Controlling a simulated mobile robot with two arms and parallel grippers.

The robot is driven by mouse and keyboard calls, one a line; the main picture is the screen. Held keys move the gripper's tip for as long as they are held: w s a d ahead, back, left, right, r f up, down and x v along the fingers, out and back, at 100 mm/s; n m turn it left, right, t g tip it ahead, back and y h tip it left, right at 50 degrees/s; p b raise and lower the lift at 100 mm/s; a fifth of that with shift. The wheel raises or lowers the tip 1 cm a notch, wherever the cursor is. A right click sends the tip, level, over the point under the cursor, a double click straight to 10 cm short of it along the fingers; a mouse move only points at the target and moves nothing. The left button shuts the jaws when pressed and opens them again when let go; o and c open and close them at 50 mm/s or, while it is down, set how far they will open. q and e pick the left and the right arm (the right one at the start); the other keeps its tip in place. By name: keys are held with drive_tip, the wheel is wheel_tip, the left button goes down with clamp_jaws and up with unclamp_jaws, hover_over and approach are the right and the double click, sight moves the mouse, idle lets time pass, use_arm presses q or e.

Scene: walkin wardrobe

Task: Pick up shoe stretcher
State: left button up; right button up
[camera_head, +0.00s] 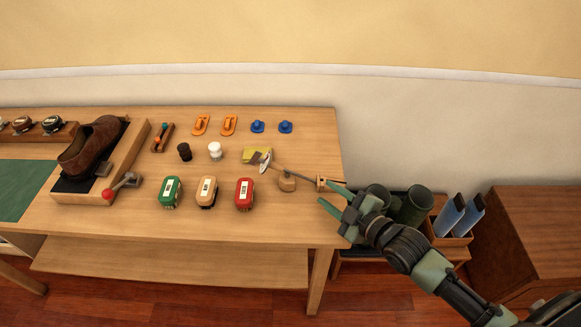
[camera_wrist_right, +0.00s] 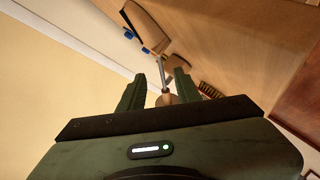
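The shoe stretcher (camera_head: 296,173) lies near the right end of the wooden table, with a wooden toe piece, a thin metal rod and a rounded wooden heel block (camera_head: 287,183). Its handle end points right, toward my right gripper (camera_head: 331,194). In the right wrist view, the stretcher's rod (camera_wrist_right: 162,72) runs away from me, and its wooden end (camera_wrist_right: 166,99) sits between the two fingers of my right gripper (camera_wrist_right: 158,88). The fingers are spread with gaps visible on both sides. My left gripper is not in view.
Green cylinders (camera_head: 416,204) and a wooden cabinet (camera_head: 535,240) stand at right.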

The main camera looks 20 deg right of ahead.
sight(306, 178)
drive_tip(key=shift+w+a+f, duration=0.1)
drive_tip(key=shift+w+a, duration=0.15)
drive_tip(key=shift+w, duration=0.35)
drive_tip(key=shift+w+a, duration=0.15)
drive_tip(key=shift+w, duration=0.4)
drive_tip(key=shift+w+a+f+p, duration=0.1)
drive_tip(key=shift+w+a+p, duration=0.25)
drive_tip(key=shift+w, duration=0.2)
drive_tip(key=x, duration=0.4)
drive_tip(key=shift+s+a+f, duration=0.1)
drive_tip(key=shift+a, duration=0.1)
clamp_jaws()
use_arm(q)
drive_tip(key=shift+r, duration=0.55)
